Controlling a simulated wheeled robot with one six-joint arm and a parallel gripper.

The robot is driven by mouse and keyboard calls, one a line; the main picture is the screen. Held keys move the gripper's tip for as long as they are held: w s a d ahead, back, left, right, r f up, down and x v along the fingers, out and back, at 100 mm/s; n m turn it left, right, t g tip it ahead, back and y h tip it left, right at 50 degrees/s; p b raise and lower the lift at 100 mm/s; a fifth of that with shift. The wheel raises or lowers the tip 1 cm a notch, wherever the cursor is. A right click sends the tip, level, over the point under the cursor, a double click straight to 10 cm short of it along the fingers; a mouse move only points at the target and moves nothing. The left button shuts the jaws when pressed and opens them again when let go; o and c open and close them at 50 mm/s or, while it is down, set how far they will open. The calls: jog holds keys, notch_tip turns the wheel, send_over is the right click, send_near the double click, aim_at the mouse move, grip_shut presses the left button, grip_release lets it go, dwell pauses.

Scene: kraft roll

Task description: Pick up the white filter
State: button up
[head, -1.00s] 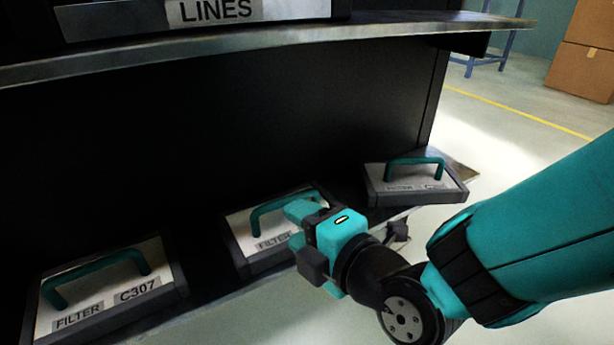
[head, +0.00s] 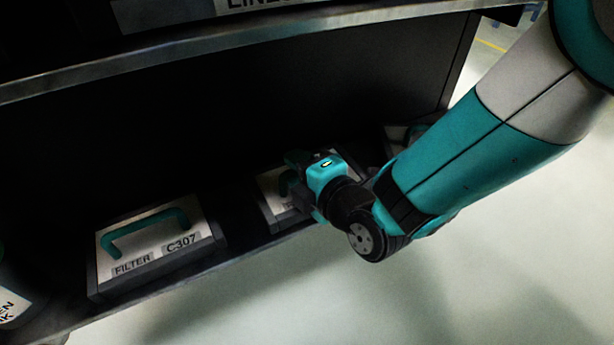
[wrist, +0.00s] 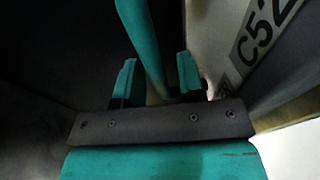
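The filter boxes have white faces, dark frames and teal handles. The middle filter (head: 271,186) lies on the lower shelf, partly hidden by my gripper (head: 296,172). In the wrist view, my gripper (wrist: 157,78) is open, with one teal finger on each side of a teal handle (wrist: 145,45). The handle runs between the fingers, and I see no clear contact. The filter face beside it carries a label (wrist: 262,38) starting "C52", cut off by the frame edge. The left filter (head: 155,243) reads "FILTER C307". The right filter (head: 397,135) is mostly hidden behind my arm.
The upper shelf's metal edge (head: 200,62) runs above the filters. A dark back panel (head: 240,120) stands behind them. Another labelled item (head: 15,300) shows at the far left. Open floor (head: 400,290) lies in front of the shelf.

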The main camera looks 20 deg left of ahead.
grip_shut()
jog(key=shift+s+r, duration=0.1)
jog(key=shift+r, duration=0.05)
